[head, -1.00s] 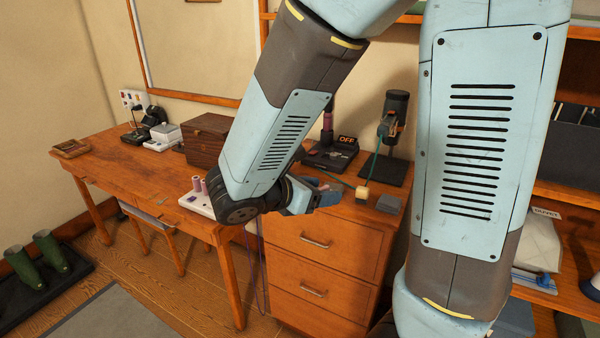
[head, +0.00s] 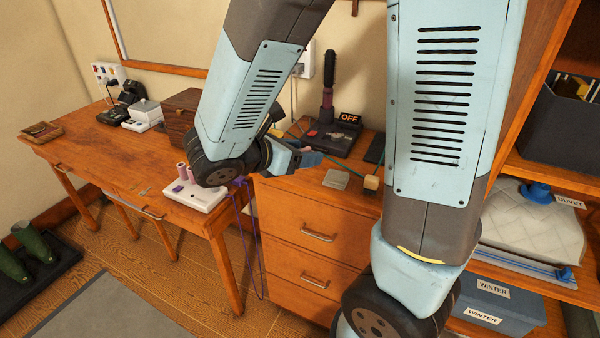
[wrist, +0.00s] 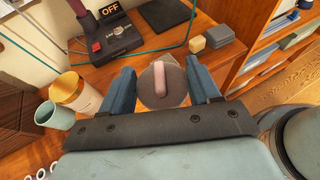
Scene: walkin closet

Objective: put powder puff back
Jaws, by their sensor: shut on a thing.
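The powder puff (wrist: 160,83) is a round grey-brown disc with a pink band across its top. In the wrist view it sits between the two blue fingers of my gripper (wrist: 162,90), which is shut on it. In the head view my gripper (head: 303,158) is over the wooden drawer unit (head: 300,212), and I cannot make out the puff there. A cream jar with an orange rim (wrist: 72,90) and a teal cup (wrist: 55,115) are left of my gripper in the wrist view. I cannot tell which place belongs to the puff.
A green cord crosses the top. Shelves (head: 525,175) stand at right.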

